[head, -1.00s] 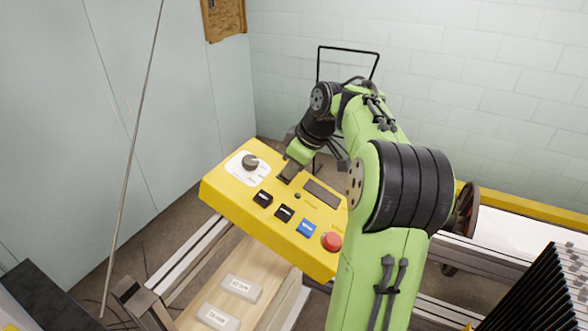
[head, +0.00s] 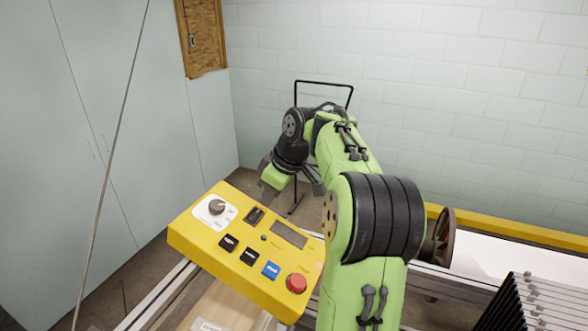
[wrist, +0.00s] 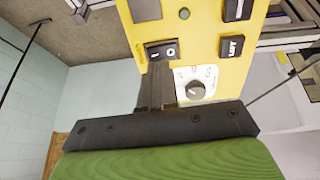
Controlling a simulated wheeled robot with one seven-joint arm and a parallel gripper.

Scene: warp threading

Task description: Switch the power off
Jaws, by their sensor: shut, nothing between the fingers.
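The yellow control panel (head: 215,255) stands tilted in the lower middle of the head view. Its black power rocker switch (head: 255,215) sits between the selector knob and the grey display. In the wrist view the rocker (wrist: 162,50) shows the marks I and O; I cannot tell which side is pressed in. My gripper (wrist: 156,78) is shut and empty, its fingertips just short of the rocker in that view. In the head view my gripper (head: 268,192) is above the panel's far edge, apart from the switch, which is in plain sight.
The panel also carries a selector knob (head: 216,207), a red stop button (head: 296,283), a blue button (head: 270,270) and two black buttons. A wall-mounted wooden board (head: 203,38) hangs behind. A dark wheel (head: 445,237) and metal frame stand right of my arm.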

